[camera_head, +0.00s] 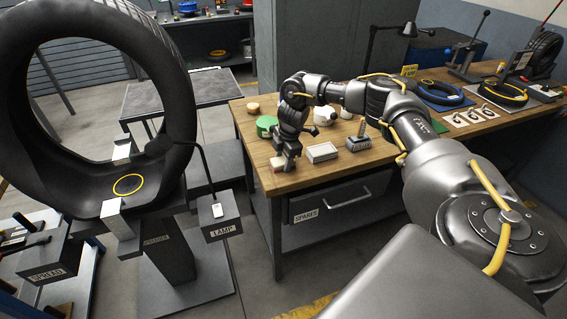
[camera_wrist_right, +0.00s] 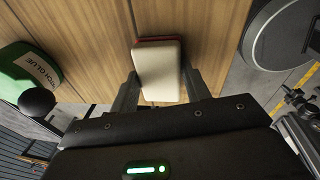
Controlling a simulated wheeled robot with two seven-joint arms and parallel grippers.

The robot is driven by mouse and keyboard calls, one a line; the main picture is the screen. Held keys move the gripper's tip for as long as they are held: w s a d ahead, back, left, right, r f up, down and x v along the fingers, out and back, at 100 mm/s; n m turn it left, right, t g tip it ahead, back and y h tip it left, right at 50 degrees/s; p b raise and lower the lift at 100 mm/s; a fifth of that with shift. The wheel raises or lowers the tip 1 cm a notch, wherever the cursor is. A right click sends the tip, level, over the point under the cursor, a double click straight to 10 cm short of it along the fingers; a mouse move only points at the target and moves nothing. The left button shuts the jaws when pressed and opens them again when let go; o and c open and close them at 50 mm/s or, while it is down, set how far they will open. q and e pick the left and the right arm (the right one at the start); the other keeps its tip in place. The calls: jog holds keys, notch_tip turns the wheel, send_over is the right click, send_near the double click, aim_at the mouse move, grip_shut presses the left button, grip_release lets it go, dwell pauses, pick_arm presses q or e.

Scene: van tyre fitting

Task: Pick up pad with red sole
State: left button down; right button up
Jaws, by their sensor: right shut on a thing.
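The pad with the red sole (camera_wrist_right: 160,72) is a cream block with a red edge at its far end. In the right wrist view it sits between the two fingers of my right gripper (camera_wrist_right: 161,88), which are shut on its sides. In the head view my right gripper (camera_head: 286,154) points down at the bench's left front corner, and the pad (camera_head: 277,165) shows small at its tips. I cannot tell whether the pad still touches the wood. My left gripper is not in view.
On the wooden bench (camera_head: 300,182) a white box (camera_head: 322,152) and a grey block with a handle (camera_head: 358,142) stand right of the gripper. A green glue tin (camera_head: 266,125) is behind it. A large tyre (camera_head: 180,100) on a stand is at left, beside the lamp box (camera_head: 219,222).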

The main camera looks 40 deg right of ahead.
jog(key=shift+r, duration=0.1)
jog(key=shift+r+b, duration=0.45)
jog(key=shift+r, duration=0.15)
jog(key=shift+r+b, duration=0.35)
jog(key=shift+r, duration=0.35)
jog(key=a+r, duration=0.1)
jog(key=r, duration=0.1)
jog(key=s+a+r, duration=0.1)
jog(key=r, duration=0.1)
jog(key=a+r, duration=0.2)
jog(key=shift+s+r+p, duration=0.1)
jog(key=shift+s+p, duration=0.25)
jog(key=shift+s, duration=0.05)
jog(key=s+a+r, duration=0.1)
jog(key=a, duration=0.2)
jog(key=s+a+r, duration=0.1)
jog(key=s+a, duration=0.1)
jog(key=s+a+r, duration=0.1)
jog(key=a+r, duration=0.1)
jog(key=a, duration=0.1)
jog(key=shift+s+a, duration=0.15)
jog(key=shift+a, duration=0.2)
jog(key=shift+c, duration=0.3)
jog(key=o, duration=0.4)
jog(key=c, duration=0.3)
